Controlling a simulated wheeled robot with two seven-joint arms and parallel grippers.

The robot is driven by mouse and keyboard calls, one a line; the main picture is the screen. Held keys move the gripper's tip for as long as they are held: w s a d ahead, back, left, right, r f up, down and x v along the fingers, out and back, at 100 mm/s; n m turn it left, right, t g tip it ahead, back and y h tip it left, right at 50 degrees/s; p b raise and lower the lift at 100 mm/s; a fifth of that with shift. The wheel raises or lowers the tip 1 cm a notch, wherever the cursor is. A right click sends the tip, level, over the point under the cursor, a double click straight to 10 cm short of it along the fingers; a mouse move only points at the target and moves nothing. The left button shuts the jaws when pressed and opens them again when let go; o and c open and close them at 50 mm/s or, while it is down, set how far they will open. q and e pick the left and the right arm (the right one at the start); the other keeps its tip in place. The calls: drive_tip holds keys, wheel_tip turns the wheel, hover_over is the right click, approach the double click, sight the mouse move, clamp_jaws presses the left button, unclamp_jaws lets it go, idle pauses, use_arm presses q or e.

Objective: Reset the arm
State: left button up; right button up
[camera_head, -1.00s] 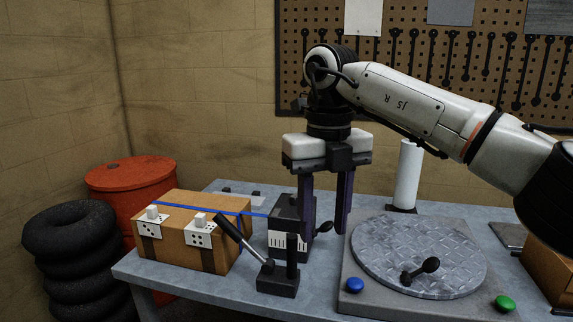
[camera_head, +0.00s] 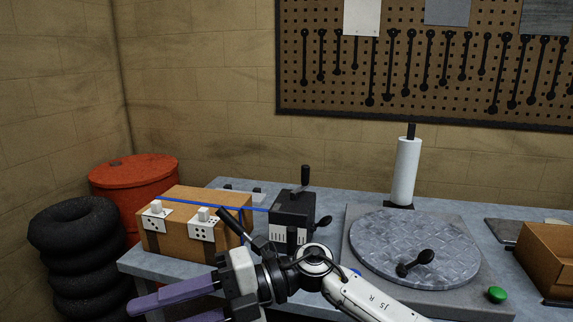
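My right arm (camera_head: 365,303) comes in low from the bottom right. Its gripper (camera_head: 160,307) points left at the bottom of the view, in front of the bench's near edge. Its two purple fingers are spread apart with nothing seen between them, and one is partly cut off by the frame. The black box (camera_head: 291,212) has an upright handle (camera_head: 305,178) on top and a side knob (camera_head: 324,222). The gripper is away from both. A black lever (camera_head: 236,222) leans up behind my wrist, which hides its base. My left gripper is not in view.
A brown box (camera_head: 175,238) with white fittings and a blue strap stands left on the bench. A round plate (camera_head: 395,240) with a black knob (camera_head: 415,263) lies right, near a green button (camera_head: 497,294) and a paper roll (camera_head: 407,172). Tires (camera_head: 75,250) and a red drum (camera_head: 133,180) stand left.

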drive_tip(key=w+d+f+m+t+y, duration=0.3)
drive_tip(key=w+d+m+t+y, duration=0.3)
drive_tip(key=m+t, duration=1.05)
drive_tip(key=w+d+f+m+t+h, duration=0.1)
drive_tip(key=d+f+m+t+h, duration=0.4)
drive_tip(key=d+f+m+h, duration=0.8)
drive_tip(key=s+d+f+m+g+h, duration=0.3)
drive_tip(key=s+d+f+m, duration=0.1)
drive_tip(key=s+d+f, duration=0.4)
drive_tip(key=s+d+f+m+g+h, duration=0.3)
drive_tip(key=s+d+f, duration=0.4)
drive_tip(key=s+f, duration=0.6)
wheel_tip(320, 180, down, 2)
drive_tip(key=shift+s+d+f+m+g, duration=0.2)
drive_tip(key=shift+d+m+g, duration=0.15)
drive_tip(key=shift+m+g, duration=0.3)
drive_tip(key=shift+w, duration=0.1)
